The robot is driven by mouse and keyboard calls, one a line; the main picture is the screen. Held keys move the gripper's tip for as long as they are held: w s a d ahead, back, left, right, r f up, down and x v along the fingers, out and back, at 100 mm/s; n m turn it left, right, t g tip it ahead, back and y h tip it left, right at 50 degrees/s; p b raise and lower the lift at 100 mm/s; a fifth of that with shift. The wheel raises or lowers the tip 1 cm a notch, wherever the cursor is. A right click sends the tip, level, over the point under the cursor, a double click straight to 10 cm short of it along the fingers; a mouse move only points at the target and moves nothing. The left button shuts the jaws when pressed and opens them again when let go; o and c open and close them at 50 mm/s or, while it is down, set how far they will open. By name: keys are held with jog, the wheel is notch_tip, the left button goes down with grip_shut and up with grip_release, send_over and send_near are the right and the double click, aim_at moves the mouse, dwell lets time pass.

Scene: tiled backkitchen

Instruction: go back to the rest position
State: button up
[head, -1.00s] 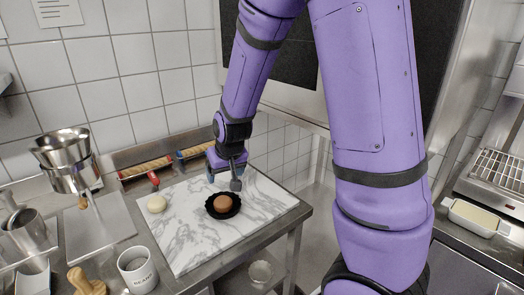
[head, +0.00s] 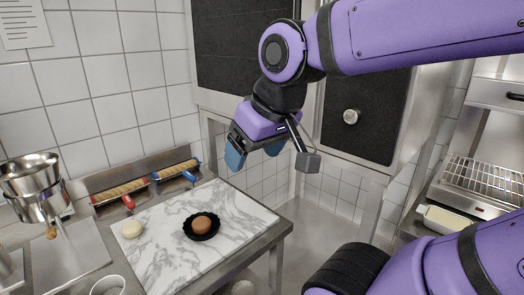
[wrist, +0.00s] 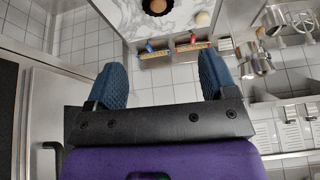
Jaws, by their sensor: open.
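My gripper (head: 254,155) is raised in the air beyond the right back part of the marble board in the head view. Its two blue fingers are apart with nothing between them; the wrist view also shows the spread fingers (wrist: 162,82). A brown round bun (head: 202,224) sits in a black fluted dish (head: 189,232) on the marble board (head: 165,262). A pale round ball (head: 132,229) lies on the board's left part.
A wire rack (head: 484,180) and a tub (head: 444,218) are at right. The tiled wall is behind.

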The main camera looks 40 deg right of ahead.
jog(key=shift+s+r, duration=0.2)
jog(key=shift+s, duration=0.75)
